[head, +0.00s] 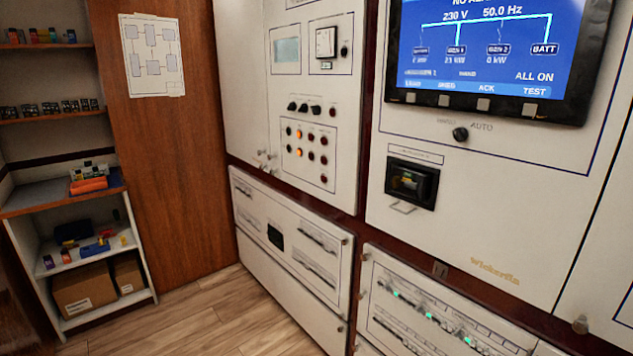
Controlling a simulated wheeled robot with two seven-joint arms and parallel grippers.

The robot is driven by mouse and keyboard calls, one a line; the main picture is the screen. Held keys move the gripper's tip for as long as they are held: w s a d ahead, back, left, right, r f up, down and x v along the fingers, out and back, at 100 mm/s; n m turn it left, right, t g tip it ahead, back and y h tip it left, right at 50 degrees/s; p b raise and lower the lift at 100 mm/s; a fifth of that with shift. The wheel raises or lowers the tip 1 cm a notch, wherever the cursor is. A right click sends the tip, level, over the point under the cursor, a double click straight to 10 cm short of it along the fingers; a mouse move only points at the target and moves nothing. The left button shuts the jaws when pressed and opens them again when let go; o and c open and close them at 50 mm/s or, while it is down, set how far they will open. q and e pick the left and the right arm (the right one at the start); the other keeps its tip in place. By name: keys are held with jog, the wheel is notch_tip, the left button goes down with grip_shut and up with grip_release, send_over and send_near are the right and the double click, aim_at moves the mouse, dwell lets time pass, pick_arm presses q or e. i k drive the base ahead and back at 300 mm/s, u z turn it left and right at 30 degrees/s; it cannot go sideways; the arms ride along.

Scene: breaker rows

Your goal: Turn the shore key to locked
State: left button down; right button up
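No part that I can clearly read as the shore key shows in the head view. A round black selector knob (460,134) sits under the screen, between small labels; AUTO is readable on its right. Below it is a dark recessed breaker window (411,183) with a small label above and a pale handle below. The left cabinet panel has a row of black rotary knobs (304,107) above several small buttons and lamps (304,147), some lit orange. Their labels are too small to read. Neither of my grippers is in view.
A large blue screen (484,45) reads 230 V, 50.0 Hz and ALL ON. Low white cabinets (290,240) carry breaker rows, some with green lights (430,315). Shelves (75,200) with parts and cardboard boxes (85,292) stand at left. The wooden floor (195,310) between is clear.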

aim_at(397, 181)
jog(key=u, duration=1.4)
jog(key=i, duration=2.5)
jog(key=z, duration=2.6)
